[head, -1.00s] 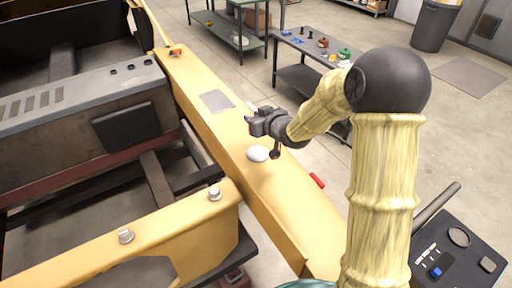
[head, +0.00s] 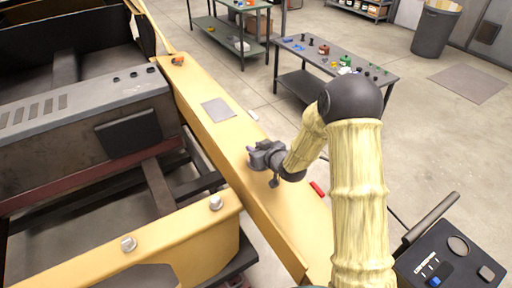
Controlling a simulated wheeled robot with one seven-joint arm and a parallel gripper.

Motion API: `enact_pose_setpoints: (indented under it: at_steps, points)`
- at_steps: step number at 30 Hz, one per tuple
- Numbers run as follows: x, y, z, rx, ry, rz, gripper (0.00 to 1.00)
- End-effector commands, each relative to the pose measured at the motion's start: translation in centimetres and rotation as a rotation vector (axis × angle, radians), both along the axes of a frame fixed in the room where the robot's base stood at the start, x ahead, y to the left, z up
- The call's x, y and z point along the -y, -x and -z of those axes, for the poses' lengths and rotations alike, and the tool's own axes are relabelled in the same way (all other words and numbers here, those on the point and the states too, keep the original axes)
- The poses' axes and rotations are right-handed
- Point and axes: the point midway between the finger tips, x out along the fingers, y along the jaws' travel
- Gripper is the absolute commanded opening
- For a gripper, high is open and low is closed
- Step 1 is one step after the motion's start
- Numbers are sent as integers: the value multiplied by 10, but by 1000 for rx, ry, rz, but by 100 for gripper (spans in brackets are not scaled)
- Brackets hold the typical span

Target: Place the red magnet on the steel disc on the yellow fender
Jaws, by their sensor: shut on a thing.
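The yellow fender (head: 205,133) runs from the far left toward the lower right. My gripper (head: 254,157) is low over the middle of its top face, fingers pointing left. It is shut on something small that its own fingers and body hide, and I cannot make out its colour. The pale round disc on the fender does not show now; my gripper covers that spot. I cannot tell whether the held thing touches the disc or the fender. No thing in view is clearly the red magnet.
A grey square (head: 218,109) lies flat on the fender beyond my gripper. A small red bar (head: 317,188) and a white bar (head: 253,115) sit along its right edge. An orange-red thing (head: 178,61) is at its far end. A workbench (head: 335,60) stands behind.

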Motion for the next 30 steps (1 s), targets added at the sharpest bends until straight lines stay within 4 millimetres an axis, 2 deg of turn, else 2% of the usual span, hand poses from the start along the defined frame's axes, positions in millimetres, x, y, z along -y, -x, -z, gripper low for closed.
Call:
enact_pose_setpoints:
  at_steps: [13,14,17,30]
  points:
    - [0,0,8,4,-1,1,0]
    - [0,0,8,2,-1,1,26]
    - [0,0,7,2,-1,1,46]
    - [2,2,4,1,0,1,46]
